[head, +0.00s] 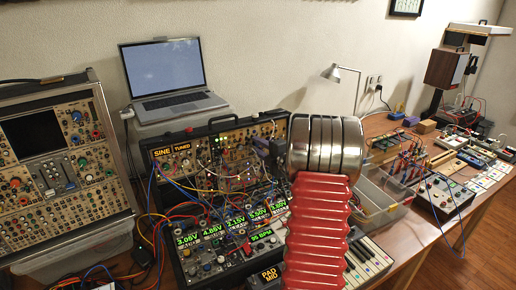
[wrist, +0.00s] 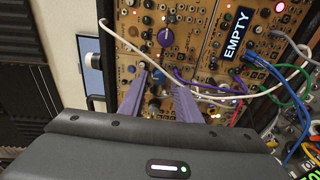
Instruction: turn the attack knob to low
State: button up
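My gripper (wrist: 156,88) is over the tan module panel (wrist: 200,50) in the wrist view. Its two purple fingers are apart, with panel and a small blue knob (wrist: 157,76) showing around the gap. I cannot tell whether a finger touches this knob. In the head view my gripper (head: 268,146) is at the upper right of the middle synth case (head: 215,120), partly hidden by my arm.
White, purple, blue and green patch cables (wrist: 272,70) cross the panel right of the fingers. An "EMPTY" display (wrist: 236,32) is at upper right. A laptop (head: 165,70) stands behind the case. Another synth case (head: 55,160) is at left, and a clear bin (head: 385,205) is at right.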

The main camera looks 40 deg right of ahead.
jog(key=shift+o, duration=0.4)
jog(key=shift+d, duration=0.1)
jog(key=shift+s, duration=0.1)
jog(key=shift+s+r, duration=0.1)
jog(key=shift+s, duration=0.45)
jog(key=v, duration=1.2)
jog(key=shift+s+a, duration=0.2)
jog(key=shift+s, duration=0.1)
